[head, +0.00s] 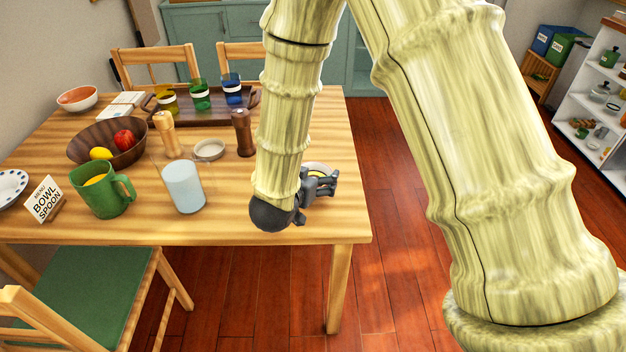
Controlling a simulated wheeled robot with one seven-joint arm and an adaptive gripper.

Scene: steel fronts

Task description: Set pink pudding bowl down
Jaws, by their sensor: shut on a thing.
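My gripper (322,184) is at the right end of the wooden table, low over the top near its right edge. It is shut on a small pale bowl (316,166) with something yellowish in it. Only part of the bowl's rim shows behind the dark fingers, and no pink shows on it. I cannot tell whether the bowl touches the table (225,226). A white bowl with an orange-pink inside (77,97) stands at the table's far left.
A brown fruit bowl (83,143), a tray (218,117) and chairs are further off. The table's right edge is close.

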